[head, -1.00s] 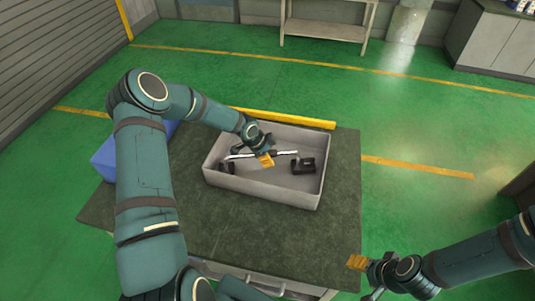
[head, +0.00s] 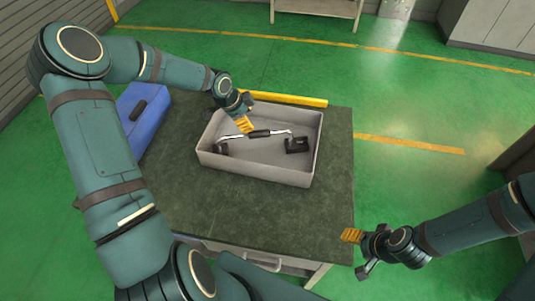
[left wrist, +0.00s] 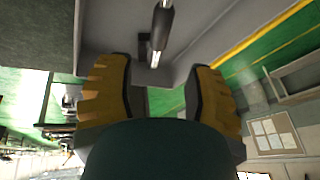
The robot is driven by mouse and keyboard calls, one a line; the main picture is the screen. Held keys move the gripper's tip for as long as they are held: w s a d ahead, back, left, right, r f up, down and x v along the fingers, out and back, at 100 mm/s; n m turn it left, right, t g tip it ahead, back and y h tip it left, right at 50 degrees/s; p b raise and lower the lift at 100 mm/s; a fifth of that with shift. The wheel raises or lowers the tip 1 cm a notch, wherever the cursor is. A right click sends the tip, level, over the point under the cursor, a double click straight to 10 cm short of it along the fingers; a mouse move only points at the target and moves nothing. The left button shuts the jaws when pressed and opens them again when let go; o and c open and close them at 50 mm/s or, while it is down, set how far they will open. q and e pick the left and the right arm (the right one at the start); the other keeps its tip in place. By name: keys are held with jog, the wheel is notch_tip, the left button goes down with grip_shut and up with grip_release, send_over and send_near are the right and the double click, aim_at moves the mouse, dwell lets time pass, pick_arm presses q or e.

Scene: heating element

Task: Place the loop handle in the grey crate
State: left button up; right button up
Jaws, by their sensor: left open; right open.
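The loop handle (head: 260,133), a bright metal bar with a black grip and black end pieces, lies inside the grey crate (head: 252,172). In the left wrist view the handle (left wrist: 160,38) shows beyond my fingers, apart from them. My left gripper (head: 243,125) is open and empty over the back left part of the crate, close to the bar. It shows in the left wrist view (left wrist: 160,92) with its two yellow-padded fingers spread. My right gripper (head: 357,252) is open and empty at the table's front right, away from the crate.
The crate stands on a dark table (head: 330,205). A yellow bar (head: 285,99) lies behind the crate, and a blue box (head: 146,118) is at the left. The table is clear in front of the crate. Green floor lies beyond.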

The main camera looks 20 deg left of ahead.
pick_arm(q)
jog(key=s+d+f+n+h, duration=0.1)
jog(key=s+d+f+n, duration=0.15)
jog(key=d, duration=0.35)
jog(key=s+d+f+n+g+h, duration=0.1)
jog(key=s+d+f+n, duration=0.15)
jog(key=d, duration=0.45)
jog(key=s+d+f+n+h, duration=0.1)
jog(key=s+d+f, duration=0.1)
jog(key=s+d, duration=0.3)
jog(key=s+d+f+n, duration=0.2)
jog(key=s+n, duration=0.1)
jog(key=s, duration=0.2)
jog(key=s+d+f+n+g+y, duration=0.1)
jog(key=s+d+n, duration=0.2)
jog(key=s+n, duration=0.1)
jog(key=shift+s+f+n+y, duration=0.3)
jog(key=shift+s+f, duration=0.1)
jog(key=shift+s, duration=0.2)
jog(key=shift+s, duration=0.1)
